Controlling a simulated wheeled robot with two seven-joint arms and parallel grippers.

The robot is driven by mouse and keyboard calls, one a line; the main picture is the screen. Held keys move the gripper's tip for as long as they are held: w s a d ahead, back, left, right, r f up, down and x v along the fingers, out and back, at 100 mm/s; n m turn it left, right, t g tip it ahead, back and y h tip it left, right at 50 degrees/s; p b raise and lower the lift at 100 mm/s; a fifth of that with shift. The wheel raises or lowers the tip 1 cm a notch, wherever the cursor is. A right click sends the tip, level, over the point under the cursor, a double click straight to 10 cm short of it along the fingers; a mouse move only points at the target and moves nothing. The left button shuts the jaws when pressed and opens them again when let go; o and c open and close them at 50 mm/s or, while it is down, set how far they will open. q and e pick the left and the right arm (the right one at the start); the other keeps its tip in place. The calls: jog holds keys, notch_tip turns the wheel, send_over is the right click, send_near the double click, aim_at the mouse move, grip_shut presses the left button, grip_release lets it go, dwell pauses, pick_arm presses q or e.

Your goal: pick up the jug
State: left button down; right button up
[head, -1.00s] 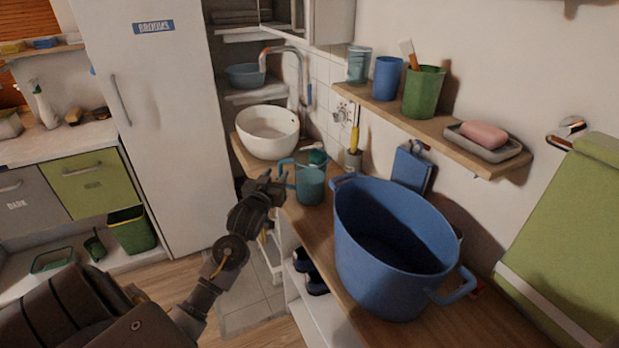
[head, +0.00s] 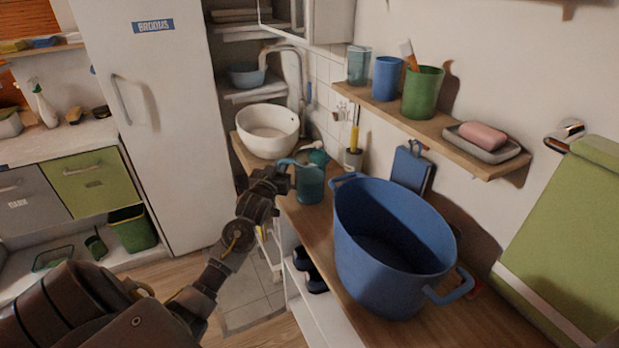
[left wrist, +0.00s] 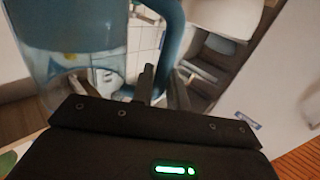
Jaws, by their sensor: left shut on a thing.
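The jug (head: 311,184) is teal and see-through and stands upright on the wooden counter, between the white basin and the blue tub. Its handle is on its left side. My left gripper (head: 284,174) is at the handle and shut on it. In the left wrist view the jug's body (left wrist: 75,40) fills the upper left, and the blue handle (left wrist: 170,45) comes down between the fingers (left wrist: 160,88). The fingers hide part of the handle. My right gripper is not in view.
The large blue tub (head: 385,270) stands close to the right of the jug. The white basin (head: 267,133) is behind it. A brush in a holder (head: 353,158) stands near the wall. A shelf (head: 440,128) with cups and a soap dish hangs above.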

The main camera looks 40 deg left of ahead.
pick_arm(q)
jog(key=shift+r, duration=0.45)
notch_tip(320, 180, up, 2)
jog(key=shift+r+b, duration=0.2)
jog(key=shift+b, duration=0.1)
jog(key=s+a+r+p, duration=0.1)
jog(key=s+a+r, duration=0.4)
jog(key=s+r, duration=0.4)
jog(key=shift+s+r+p, duration=0.3)
jog(key=shift+s+r, duration=0.1)
jog(key=shift+s, duration=1.7)
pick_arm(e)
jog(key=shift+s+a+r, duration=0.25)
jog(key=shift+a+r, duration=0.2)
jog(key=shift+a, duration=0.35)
pick_arm(q)
jog(key=shift+d, duration=0.1)
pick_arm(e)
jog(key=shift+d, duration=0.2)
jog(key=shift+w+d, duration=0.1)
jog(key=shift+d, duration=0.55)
